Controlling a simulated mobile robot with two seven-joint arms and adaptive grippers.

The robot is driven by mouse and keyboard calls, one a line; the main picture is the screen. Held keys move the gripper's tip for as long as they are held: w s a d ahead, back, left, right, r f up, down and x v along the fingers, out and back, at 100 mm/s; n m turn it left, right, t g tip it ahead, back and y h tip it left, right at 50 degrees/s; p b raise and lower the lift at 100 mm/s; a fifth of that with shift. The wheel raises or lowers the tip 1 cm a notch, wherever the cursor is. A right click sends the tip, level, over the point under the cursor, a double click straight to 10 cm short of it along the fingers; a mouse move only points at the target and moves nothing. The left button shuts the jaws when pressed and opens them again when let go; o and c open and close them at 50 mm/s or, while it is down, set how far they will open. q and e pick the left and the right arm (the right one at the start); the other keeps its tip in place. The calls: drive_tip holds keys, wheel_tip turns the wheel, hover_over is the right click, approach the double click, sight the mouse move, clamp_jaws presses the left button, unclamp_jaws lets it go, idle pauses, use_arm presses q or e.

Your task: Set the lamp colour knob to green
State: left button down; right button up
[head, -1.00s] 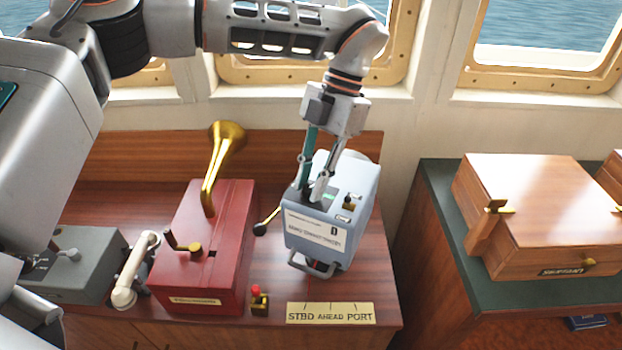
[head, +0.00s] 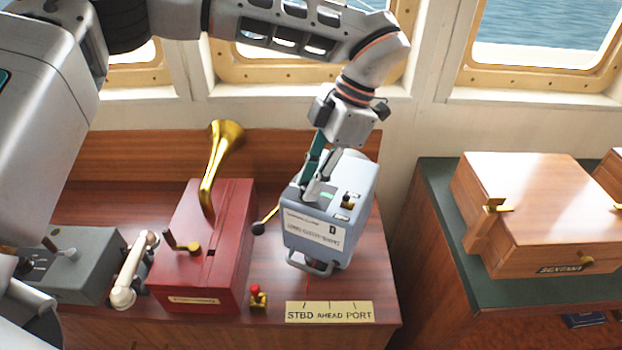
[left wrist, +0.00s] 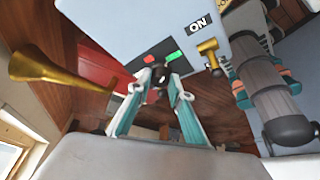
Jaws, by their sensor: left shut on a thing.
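The signal lamp (head: 362,215) is a blue-grey box on the wooden console. Its colour knob (left wrist: 160,76) is small and dark and sits on a black panel on the lamp's top. A red mark (left wrist: 151,58) and a green mark (left wrist: 174,56) show beside the knob in the left wrist view; the green mark also shows in the head view (head: 327,196). My left gripper (head: 313,194) reaches down from above and is shut on the knob, with its fingertips on either side. The fingers hide much of the knob, and I cannot tell which mark it points at. My right gripper is not in view.
A red box (head: 230,240) with a brass horn (head: 212,165) stands left. A brass lever with a dark ball (head: 260,228) lies between them.

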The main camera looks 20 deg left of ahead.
use_arm(q)
drive_tip(key=c, duration=1.8)
unclamp_jaws()
drive_tip(key=v, duration=1.2)
drive_tip(key=shift+s+r, duration=0.1)
